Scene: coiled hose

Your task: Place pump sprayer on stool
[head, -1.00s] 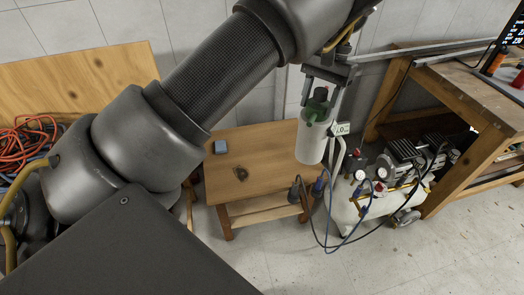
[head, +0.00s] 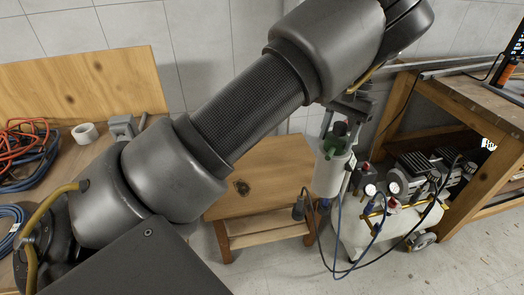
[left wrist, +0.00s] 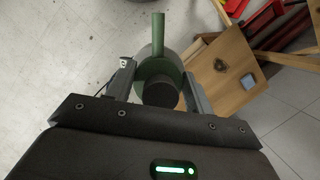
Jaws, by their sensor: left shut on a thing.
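My left gripper (head: 344,126) is shut on the pump sprayer (head: 328,174), a pale bottle with a green top and dark cap. It hangs nearly upright in the air. In the left wrist view the sprayer (left wrist: 159,60) sits between the two fingers, with its green nozzle pointing away. The stool (left wrist: 222,72) also shows right of the sprayer in the left wrist view. My right gripper is out of view.
A blue-grey block (left wrist: 247,82) lies on the stool top. An air compressor (head: 385,225) with gauges and hoses stands right of the stool. A wooden workbench (head: 470,105) is at the right. Coiled hoses (head: 28,145) and a tape roll (head: 85,133) lie on the left bench.

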